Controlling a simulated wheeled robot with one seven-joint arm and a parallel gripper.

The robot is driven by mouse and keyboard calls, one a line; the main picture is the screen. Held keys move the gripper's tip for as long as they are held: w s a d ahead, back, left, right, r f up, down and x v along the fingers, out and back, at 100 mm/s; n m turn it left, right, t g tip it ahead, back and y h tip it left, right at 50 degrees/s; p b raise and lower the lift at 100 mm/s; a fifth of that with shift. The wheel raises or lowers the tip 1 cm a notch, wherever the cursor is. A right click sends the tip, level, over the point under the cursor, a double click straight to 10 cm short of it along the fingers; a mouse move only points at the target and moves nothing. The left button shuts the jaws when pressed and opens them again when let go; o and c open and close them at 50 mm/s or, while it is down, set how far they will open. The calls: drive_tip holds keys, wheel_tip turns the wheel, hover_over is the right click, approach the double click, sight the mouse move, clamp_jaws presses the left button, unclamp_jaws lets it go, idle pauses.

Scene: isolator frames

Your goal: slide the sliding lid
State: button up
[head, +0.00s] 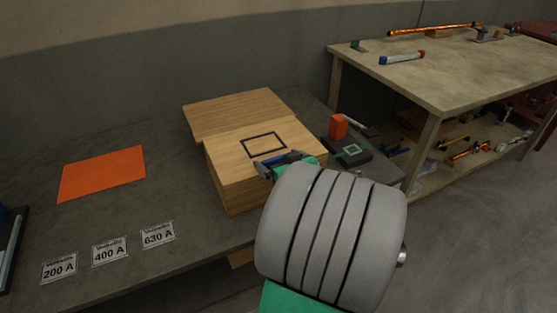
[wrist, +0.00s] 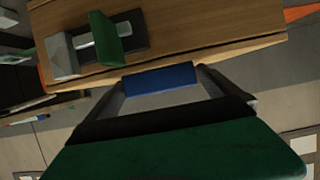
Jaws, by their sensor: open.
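A light wooden box (head: 235,180) stands on the dark grey bench. Its top (head: 225,150) carries a black square outline (head: 264,145). A flat wooden panel (head: 235,112) lies behind that top, toward the wall; I cannot tell which of the two is the sliding lid. My gripper (head: 281,163) is open over the right front part of the box top, near the black outline. My arm hides the box's right front corner. In the wrist view, a wooden surface (wrist: 215,22) lies beyond the blue finger pad; contact cannot be judged.
A black device (head: 346,150) and an orange block (head: 338,126) stand right of the box. An orange sheet (head: 102,173) and labels reading 200 A, 400 A (head: 109,251) and 630 A lie left. A wooden workbench (head: 450,75) stands at the right. The bench between sheet and box is clear.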

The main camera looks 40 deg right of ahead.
drive_tip(key=v, duration=0.7)
drive_tip(key=shift+s+p, duration=0.3)
drive_tip(key=shift+s, duration=0.05)
drive_tip(key=shift+a+r, duration=0.1)
drive_tip(key=shift+a, duration=0.1)
